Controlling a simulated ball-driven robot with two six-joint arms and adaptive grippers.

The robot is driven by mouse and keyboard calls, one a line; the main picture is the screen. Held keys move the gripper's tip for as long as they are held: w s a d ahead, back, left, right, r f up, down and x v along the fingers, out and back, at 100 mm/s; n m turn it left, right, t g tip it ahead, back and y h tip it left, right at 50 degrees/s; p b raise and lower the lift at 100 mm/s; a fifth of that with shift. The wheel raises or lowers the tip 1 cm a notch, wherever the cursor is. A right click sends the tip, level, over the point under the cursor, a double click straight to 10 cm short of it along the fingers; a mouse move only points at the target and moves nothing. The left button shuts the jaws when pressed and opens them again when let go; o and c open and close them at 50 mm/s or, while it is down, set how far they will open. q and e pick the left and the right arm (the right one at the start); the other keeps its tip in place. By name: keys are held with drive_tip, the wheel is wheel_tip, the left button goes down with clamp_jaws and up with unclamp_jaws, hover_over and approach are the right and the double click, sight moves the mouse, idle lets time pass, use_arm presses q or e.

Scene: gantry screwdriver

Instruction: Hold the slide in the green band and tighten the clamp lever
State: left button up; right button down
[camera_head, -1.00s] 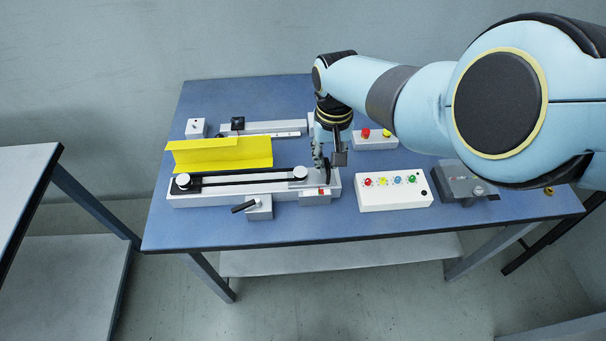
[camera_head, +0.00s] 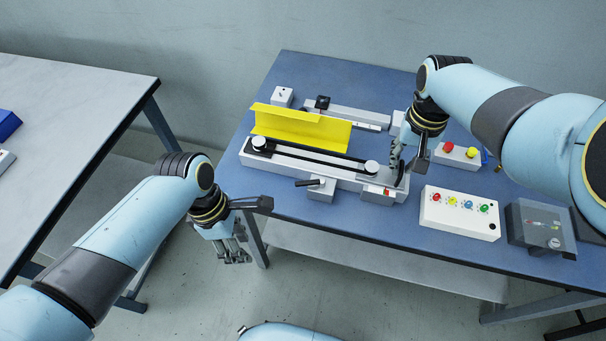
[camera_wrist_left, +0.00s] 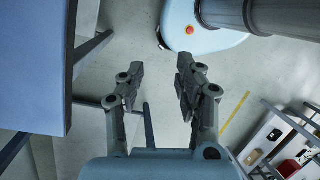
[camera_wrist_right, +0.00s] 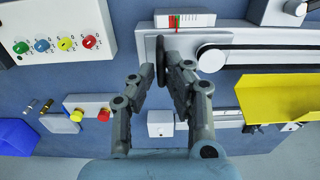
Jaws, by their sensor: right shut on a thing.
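The grey belt unit (camera_head: 228,158) has a black belt between two pulleys. At its right end is a black upright handle, clear in the right wrist view (camera_wrist_right: 161,62). My right gripper (camera_head: 399,166) is shut on that handle; its fingers (camera_wrist_right: 160,74) stand on both sides. A small gauge (camera_head: 377,191) with red and green marks is beside it, also in the right wrist view (camera_wrist_right: 185,20); its exact reading is too small to tell. The black clamp lever (camera_head: 309,183) sits on a grey block at the front. My left gripper (camera_head: 235,250) is open and empty, off the table's front edge.
A yellow guard (camera_head: 300,127) stands behind the belt. A white box with coloured knobs (camera_head: 460,213) and a dark grey box (camera_head: 540,228) stand right. A red-and-yellow button box (camera_head: 458,155) is behind. The blue table's front edge lies between my left gripper and the lever.

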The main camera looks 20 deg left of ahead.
sight(307, 181)
use_arm(q)
drive_tip(key=w+d+r+n+t+h, duration=0.1)
drive_tip(key=w+d+r+t, duration=0.3)
drive_tip(key=w+r, duration=1.05)
drive_tip(key=shift+g, duration=0.6)
drive_tip(key=x, duration=1.1)
drive_tip(key=shift+d+f, duration=0.15)
drive_tip(key=shift+d, duration=0.35)
clamp_jaws()
